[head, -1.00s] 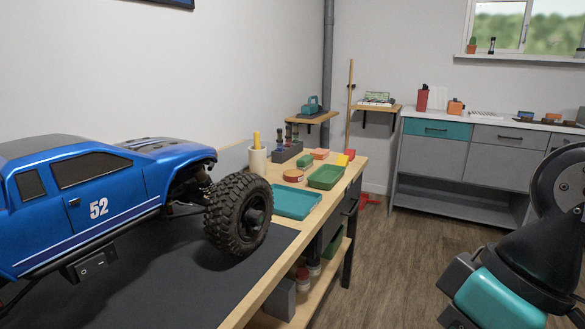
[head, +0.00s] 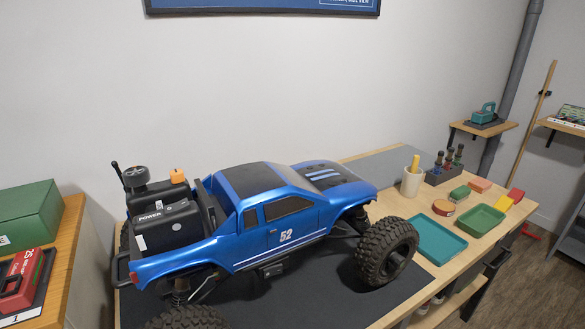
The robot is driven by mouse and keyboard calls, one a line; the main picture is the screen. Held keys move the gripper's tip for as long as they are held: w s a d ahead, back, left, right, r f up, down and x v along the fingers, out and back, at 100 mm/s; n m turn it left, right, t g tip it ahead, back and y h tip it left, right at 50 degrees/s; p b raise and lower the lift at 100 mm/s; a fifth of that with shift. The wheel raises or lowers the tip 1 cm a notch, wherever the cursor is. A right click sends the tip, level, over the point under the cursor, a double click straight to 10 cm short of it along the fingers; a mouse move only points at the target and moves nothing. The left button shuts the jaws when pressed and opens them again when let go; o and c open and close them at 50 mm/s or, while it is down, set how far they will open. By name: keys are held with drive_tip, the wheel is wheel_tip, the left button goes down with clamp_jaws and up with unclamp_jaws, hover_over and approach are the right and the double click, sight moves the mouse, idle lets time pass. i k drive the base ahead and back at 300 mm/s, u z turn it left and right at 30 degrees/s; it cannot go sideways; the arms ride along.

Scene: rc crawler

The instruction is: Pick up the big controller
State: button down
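A black boxy device with a round wheel and a thin antenna (head: 135,180) stands upright at the back of the blue truck's bed, and looks like a controller. Its lower part is hidden behind a black box marked POWER (head: 165,226). The blue crawler truck (head: 245,215) with number 52 stands on a dark mat (head: 330,292) on the workbench. A teal handled device (head: 483,113) sits on a small wall shelf at the right; I cannot tell whether it is a controller. My gripper is not in view.
A small orange piece (head: 177,176) sits beside the black device. A teal tray (head: 436,241), a green tray (head: 480,221) and a pencil cup (head: 411,182) are on the bench's right part. A green box (head: 25,220) and a red case (head: 22,280) lie on a wooden surface at left.

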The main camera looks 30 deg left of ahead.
sight(155, 233)
drive_tip(key=u, duration=1.85)
drive_tip(key=k, duration=0.5)
drive_tip(key=u, duration=1.7)
drive_tip(key=i, duration=0.9)
drive_tip(key=z, duration=1.9)
drive_tip(key=i, duration=0.5)
drive_tip(key=u, duration=0.05)
